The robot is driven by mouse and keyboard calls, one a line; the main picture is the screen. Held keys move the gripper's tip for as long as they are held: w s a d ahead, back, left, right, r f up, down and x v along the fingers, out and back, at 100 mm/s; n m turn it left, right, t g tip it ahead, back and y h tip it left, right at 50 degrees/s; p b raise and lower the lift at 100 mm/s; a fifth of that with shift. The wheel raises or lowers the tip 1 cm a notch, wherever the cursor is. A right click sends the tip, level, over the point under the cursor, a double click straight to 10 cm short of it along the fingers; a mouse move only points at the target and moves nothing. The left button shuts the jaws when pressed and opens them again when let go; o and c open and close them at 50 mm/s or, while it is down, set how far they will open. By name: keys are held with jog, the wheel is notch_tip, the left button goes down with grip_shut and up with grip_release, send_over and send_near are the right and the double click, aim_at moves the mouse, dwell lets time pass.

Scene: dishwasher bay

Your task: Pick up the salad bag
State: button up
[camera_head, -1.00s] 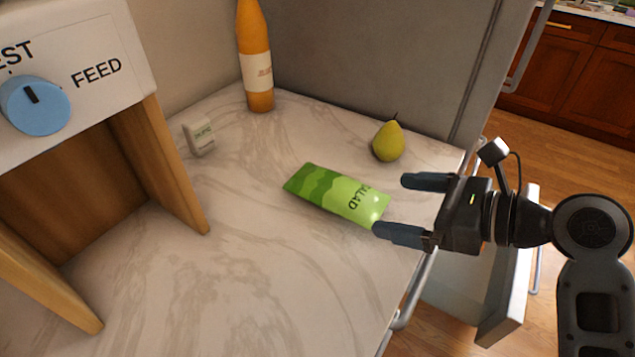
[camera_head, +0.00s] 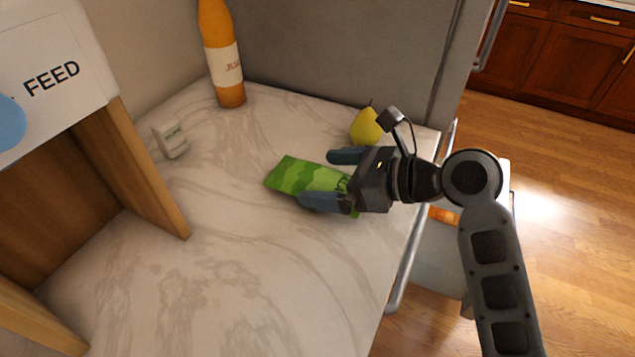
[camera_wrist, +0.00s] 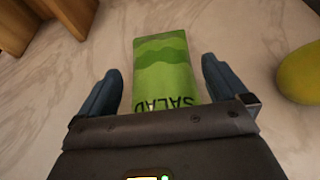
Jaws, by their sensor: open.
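The green salad bag (camera_head: 292,174) lies flat on the marble counter. Its right end is hidden behind my gripper in the head view. My gripper (camera_head: 325,178) is open, with one finger on each side of the bag's near end as seen from above. In the wrist view the bag (camera_wrist: 165,70) runs lengthwise between the two blue-grey fingers of my gripper (camera_wrist: 163,85), with a gap on each side. The "SALAD" lettering is close to the palm. I cannot tell how high the fingers are above the counter.
A yellow-green pear (camera_head: 365,127) stands just behind my gripper and shows right of it in the wrist view (camera_wrist: 302,72). An orange bottle (camera_head: 222,60) and a small white box (camera_head: 170,140) stand further left. A wooden-legged unit (camera_head: 145,170) stands at left. The front counter is clear.

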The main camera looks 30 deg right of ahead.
jog(key=shift+c, duration=0.4)
jog(key=c, duration=1)
